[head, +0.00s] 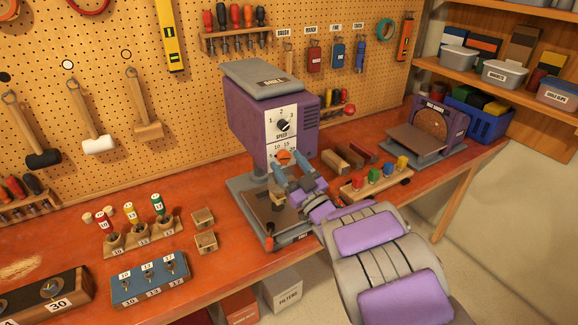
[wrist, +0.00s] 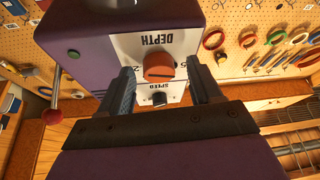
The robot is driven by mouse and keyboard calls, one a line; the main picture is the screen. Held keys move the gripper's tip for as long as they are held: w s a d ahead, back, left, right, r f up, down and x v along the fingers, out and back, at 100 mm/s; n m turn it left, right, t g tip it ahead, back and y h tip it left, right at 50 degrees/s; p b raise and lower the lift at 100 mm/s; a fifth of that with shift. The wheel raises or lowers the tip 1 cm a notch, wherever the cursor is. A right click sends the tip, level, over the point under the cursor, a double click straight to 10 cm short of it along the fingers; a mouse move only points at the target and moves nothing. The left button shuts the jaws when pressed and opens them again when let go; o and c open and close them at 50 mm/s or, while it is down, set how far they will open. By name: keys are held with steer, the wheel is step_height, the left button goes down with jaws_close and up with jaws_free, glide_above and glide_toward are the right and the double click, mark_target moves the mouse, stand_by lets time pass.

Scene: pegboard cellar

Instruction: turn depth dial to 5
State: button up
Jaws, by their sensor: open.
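The depth dial (head: 284,156) is an orange-red knob on a white scale plate, low on the front of the purple drill press (head: 262,108). In the wrist view the depth dial (wrist: 158,67) is central under the word DEPTH, with a dark mark across its face. Some scale numbers show, but I cannot tell which one it points to. My gripper (head: 286,161) is open in front of the dial. In the wrist view its two grey-blue fingers (wrist: 160,74) stand left and right of the knob, with gaps visible. The fingers hide part of the scale.
The black speed dial (head: 283,125) sits just above the depth dial. The press table (head: 262,209) lies below my gripper. A rack of coloured pegs (head: 374,180) stands close to the right of my arm. A red-knobbed lever (wrist: 52,116) shows at left in the wrist view.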

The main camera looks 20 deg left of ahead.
steer(key=shift+s+d+f, duration=0.2)
steer(key=shift+d+f, duration=0.05)
steer(key=shift+d, duration=0.25)
steer(key=p+v, duration=0.3)
steer(key=v, duration=1.3)
steer(key=shift+f, duration=0.15)
